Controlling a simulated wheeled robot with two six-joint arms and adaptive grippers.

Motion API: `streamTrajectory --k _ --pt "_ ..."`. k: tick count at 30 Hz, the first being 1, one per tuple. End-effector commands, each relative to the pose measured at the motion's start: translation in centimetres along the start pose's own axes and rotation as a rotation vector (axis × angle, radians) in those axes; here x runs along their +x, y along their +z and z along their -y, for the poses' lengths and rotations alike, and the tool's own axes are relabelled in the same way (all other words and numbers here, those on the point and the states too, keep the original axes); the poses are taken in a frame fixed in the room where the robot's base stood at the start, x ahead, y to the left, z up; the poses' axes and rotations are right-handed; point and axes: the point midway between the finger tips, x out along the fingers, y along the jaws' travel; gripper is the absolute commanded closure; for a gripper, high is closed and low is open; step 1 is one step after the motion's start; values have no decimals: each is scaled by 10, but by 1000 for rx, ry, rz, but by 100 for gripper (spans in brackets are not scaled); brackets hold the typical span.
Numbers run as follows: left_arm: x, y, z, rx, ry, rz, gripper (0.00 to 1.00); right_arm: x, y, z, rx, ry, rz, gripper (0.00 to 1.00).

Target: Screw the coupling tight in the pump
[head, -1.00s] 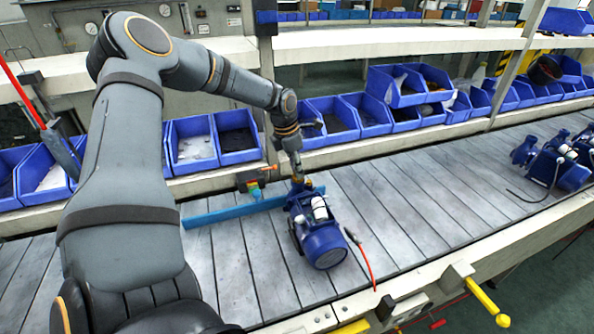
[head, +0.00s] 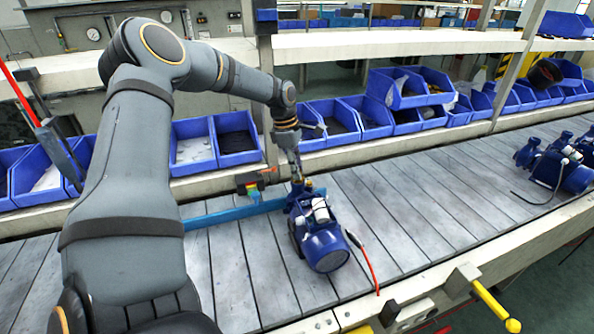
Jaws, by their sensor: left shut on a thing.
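The blue pump (head: 320,238) stands on the slatted conveyor near the middle of the head view, with a white part on top and a red-tipped cable at its right. My left arm comes in from the left, and my left gripper (head: 296,176) points down at the pump's far end. It is shut on the coupling, a small brass-coloured piece (head: 298,187) at the top of the pump's far end. The coupling is mostly hidden by the fingers, and I cannot tell how deep it sits. My right gripper is not in view.
A light-blue bar (head: 222,214) lies across the belt left of the pump. More blue pumps (head: 560,165) stand at the far right. Blue bins (head: 238,138) line the shelf behind. A yellow handle (head: 494,304) sticks out at the front edge.

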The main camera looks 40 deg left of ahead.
Motion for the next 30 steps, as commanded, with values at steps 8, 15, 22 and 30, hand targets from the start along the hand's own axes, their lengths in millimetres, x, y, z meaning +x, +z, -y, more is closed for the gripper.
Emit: streamTrajectory --k 8,15,22,30 --pt "-1 -1 -2 26 2 -2 100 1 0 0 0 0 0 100" --pt "0 0 -3 282 -50 -3 100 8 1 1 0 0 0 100" --pt "-1 0 -3 299 -54 -2 100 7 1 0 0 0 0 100" --pt "-1 0 -2 297 -57 0 60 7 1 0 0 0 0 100"
